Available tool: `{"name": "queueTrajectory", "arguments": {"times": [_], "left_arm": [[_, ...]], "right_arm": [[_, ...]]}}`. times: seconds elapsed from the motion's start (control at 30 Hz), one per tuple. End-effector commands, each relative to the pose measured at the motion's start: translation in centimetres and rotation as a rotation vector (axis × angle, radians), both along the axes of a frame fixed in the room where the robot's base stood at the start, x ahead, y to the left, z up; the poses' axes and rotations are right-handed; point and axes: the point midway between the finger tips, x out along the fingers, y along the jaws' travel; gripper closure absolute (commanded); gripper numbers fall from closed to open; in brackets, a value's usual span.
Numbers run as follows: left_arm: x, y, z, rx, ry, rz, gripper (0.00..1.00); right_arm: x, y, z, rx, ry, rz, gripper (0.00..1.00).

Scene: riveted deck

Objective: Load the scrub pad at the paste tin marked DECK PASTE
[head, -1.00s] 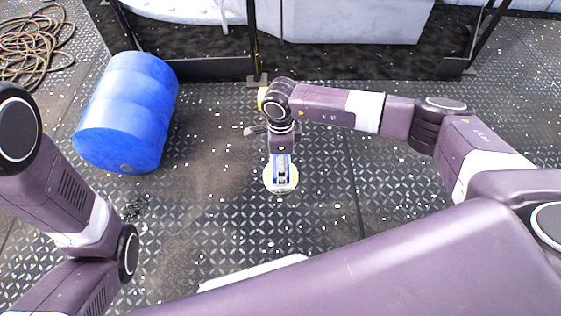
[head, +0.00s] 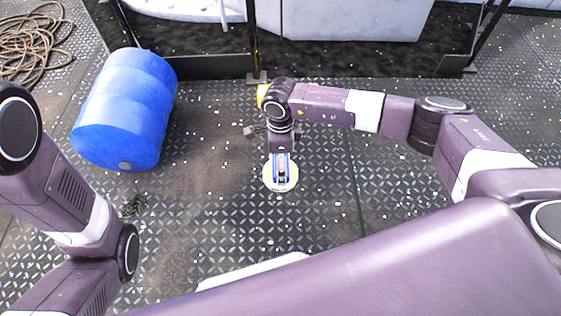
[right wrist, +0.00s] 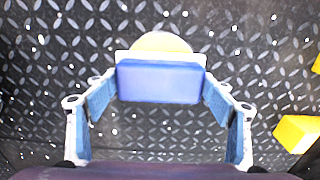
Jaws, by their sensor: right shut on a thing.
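The scrub pad (right wrist: 160,82), a blue block with a white layer beneath it, is held between the fingers of my right gripper (right wrist: 160,108). In the head view my right gripper (head: 281,160) points down, with blue showing between its fingers. A round, pale yellow-white disc (head: 292,183) lies directly below or beyond the pad. It also shows in the right wrist view (right wrist: 161,41), partly hidden by the pad. It may be the paste tin, but no DECK PASTE marking is readable. I cannot tell whether pad and disc touch. My left gripper is out of view.
A blue barrel (head: 122,112) lies left of my right gripper. A coiled rope (head: 32,45) is at the far left. Yellow pieces (right wrist: 297,132) show at the right of the wrist view. Dark railing stands behind. The deck around the disc is mostly clear.

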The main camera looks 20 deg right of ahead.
Motion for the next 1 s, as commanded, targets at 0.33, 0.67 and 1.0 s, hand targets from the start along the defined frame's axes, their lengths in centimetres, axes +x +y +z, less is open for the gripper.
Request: {"name": "queueTrajectory", "arguments": {"times": [0.33, 0.67, 1.0], "left_arm": [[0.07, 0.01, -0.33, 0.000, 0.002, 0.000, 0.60], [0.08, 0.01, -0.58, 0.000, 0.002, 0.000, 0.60], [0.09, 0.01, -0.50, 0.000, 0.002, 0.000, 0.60]], "right_arm": [[0.00, 0.02, -0.49, 0.000, 0.000, 0.000, 0.44], [-0.01, 0.02, -0.89, 0.000, 0.000, 0.000, 0.44], [-0.01, 0.01, -0.85, 0.000, 0.000, 0.000, 0.44]]}}
